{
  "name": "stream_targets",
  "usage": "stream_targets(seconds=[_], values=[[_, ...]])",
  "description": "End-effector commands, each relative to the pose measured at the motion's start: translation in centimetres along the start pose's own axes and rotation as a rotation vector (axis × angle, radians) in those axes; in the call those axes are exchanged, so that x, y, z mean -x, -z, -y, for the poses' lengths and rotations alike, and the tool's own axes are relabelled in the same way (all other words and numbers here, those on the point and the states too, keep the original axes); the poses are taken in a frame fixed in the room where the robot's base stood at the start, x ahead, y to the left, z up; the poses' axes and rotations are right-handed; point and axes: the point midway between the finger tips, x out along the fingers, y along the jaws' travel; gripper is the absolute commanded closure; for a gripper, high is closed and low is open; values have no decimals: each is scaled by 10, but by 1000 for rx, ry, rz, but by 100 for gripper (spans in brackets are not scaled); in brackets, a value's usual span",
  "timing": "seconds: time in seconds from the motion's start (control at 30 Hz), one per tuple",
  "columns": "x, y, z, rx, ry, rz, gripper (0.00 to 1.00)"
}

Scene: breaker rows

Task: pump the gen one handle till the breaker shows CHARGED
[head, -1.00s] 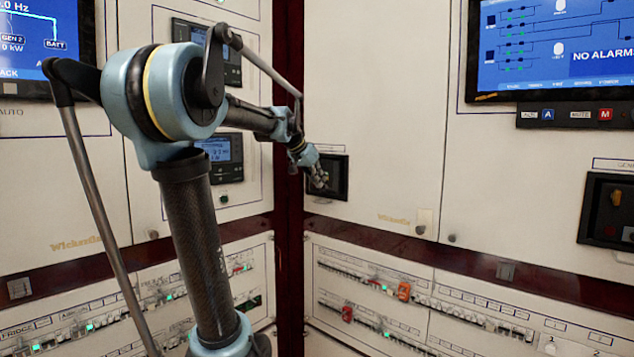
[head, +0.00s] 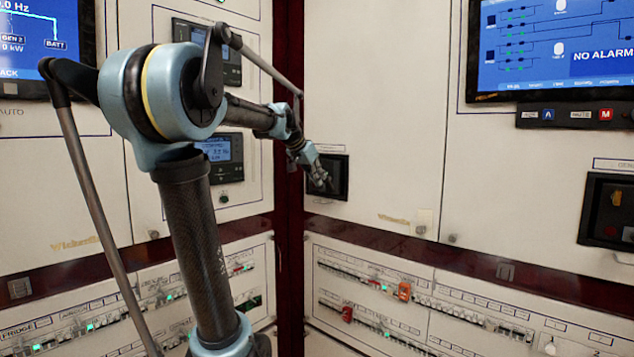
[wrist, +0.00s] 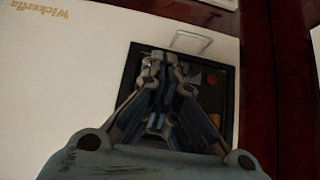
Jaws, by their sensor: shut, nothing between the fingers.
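The pump handle cannot be made out behind the fingers, and no charge flag is readable.
A second dark breaker unit (head: 608,212) is at the right edge. Rows of small breakers (head: 400,292) run below a dark red rail (head: 400,240). A screen (head: 550,50) reads NO ALARM. A dark red corner post (head: 289,230) stands close left of my gripper.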

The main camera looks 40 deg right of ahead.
Motion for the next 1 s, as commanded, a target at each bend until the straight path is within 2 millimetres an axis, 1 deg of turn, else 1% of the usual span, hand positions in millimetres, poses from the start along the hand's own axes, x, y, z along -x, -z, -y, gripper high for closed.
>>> stream_targets(seconds=[0.3, 0.4, 0.5, 0.67, 1.0], values=[[52, 7, 0, -3, -3, -1, 100], [66, 8, -2, -6, -6, 0, 100], [76, 11, -2, -8, -7, 0, 100], [84, 13, -4, -11, -10, -1, 100], [84, 14, -5, -13, -12, -1, 100]])
